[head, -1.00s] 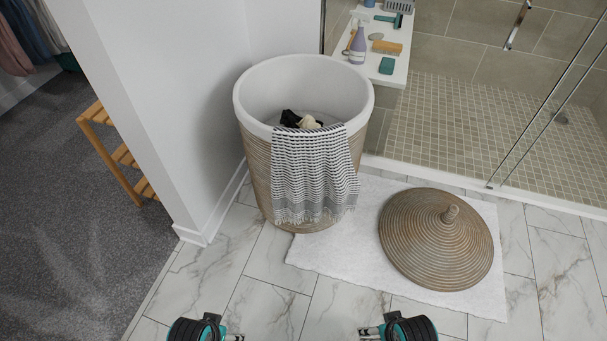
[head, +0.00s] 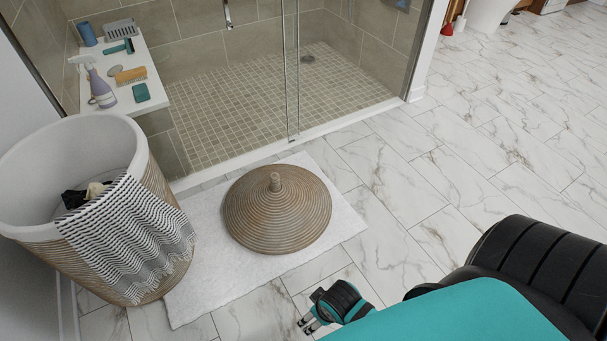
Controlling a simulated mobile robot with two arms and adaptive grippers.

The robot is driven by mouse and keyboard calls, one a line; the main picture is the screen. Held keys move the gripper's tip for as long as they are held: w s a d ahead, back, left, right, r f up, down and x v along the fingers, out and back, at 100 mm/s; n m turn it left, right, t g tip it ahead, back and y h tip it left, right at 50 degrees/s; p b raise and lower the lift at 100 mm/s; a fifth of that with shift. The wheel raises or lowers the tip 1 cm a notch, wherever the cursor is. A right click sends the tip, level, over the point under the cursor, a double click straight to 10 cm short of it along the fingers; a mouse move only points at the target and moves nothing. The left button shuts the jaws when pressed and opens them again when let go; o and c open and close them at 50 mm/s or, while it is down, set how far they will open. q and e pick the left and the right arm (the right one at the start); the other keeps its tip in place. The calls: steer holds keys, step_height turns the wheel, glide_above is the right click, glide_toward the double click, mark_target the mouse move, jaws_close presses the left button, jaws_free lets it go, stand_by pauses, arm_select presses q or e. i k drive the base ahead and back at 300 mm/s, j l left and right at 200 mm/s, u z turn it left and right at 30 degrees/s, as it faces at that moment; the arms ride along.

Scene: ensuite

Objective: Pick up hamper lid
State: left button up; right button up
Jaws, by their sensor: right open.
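My left gripper is out of view.
A white bench (head: 150,98) at the back left holds a spray bottle (head: 100,88), brushes and other bath items. The shower's glass door and low curb (head: 330,126) run behind the mat. The marble floor (head: 430,190) to the right is clear.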

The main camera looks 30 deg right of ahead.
mark_target(274, 210)
steer(key=z, duration=0.8)
steer(key=i, duration=0.05)
